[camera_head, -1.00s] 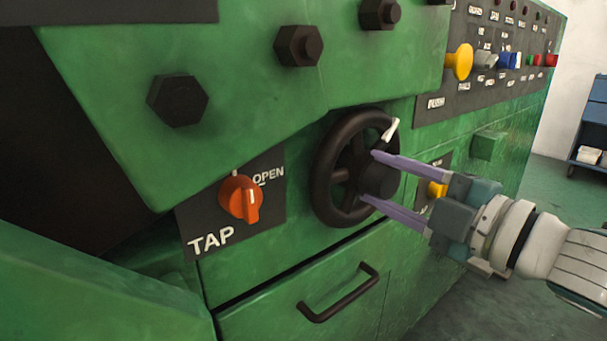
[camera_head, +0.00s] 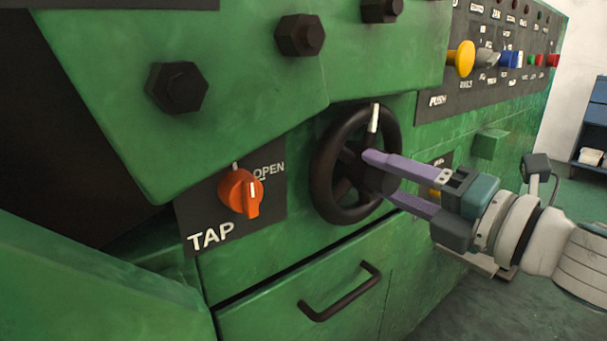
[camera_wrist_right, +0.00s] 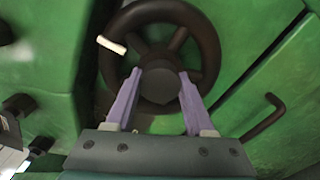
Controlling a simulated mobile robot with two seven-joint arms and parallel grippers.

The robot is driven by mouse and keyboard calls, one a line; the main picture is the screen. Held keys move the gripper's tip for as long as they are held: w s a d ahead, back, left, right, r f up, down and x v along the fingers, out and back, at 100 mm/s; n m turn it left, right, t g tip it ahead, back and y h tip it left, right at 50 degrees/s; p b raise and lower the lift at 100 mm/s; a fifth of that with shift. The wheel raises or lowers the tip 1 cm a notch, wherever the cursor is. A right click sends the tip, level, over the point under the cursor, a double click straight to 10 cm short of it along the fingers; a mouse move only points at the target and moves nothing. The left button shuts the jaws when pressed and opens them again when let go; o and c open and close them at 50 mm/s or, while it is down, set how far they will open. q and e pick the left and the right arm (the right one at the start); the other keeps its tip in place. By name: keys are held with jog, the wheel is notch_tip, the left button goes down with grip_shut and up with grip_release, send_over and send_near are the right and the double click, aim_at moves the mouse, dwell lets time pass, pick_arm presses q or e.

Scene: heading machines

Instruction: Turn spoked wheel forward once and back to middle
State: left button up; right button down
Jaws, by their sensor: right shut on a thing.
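The spoked wheel (camera_head: 322,187) is black and mounted on the green machine front in the head view. A white marker (camera_head: 374,118) sits on its rim near the top, a little right of centre. My right gripper (camera_head: 376,173) reaches in from the right with its purple fingers on either side of the wheel's hub. In the right wrist view the fingers hold the hub (camera_wrist_right: 160,86) between their tips, and the white marker (camera_wrist_right: 111,44) is at the upper left of the rim.
An orange tap knob (camera_head: 240,191) is left of the wheel. A drawer handle (camera_head: 340,292) is below it. A yellow push button (camera_head: 461,58) and other controls are on the panel at upper right. Large bolts (camera_head: 300,35) stand out above the wheel.

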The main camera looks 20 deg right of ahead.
dwell(0.3)
jog(key=shift+c, duration=1.3)
grip_release()
jog(key=shift+s+d, duration=0.1)
jog(key=shift+s, duration=0.15)
jog(key=v, duration=0.9)
jog(key=shift+s+p, duration=0.15)
jog(key=shift+p, duration=0.3)
jog(key=shift+r, duration=0.1)
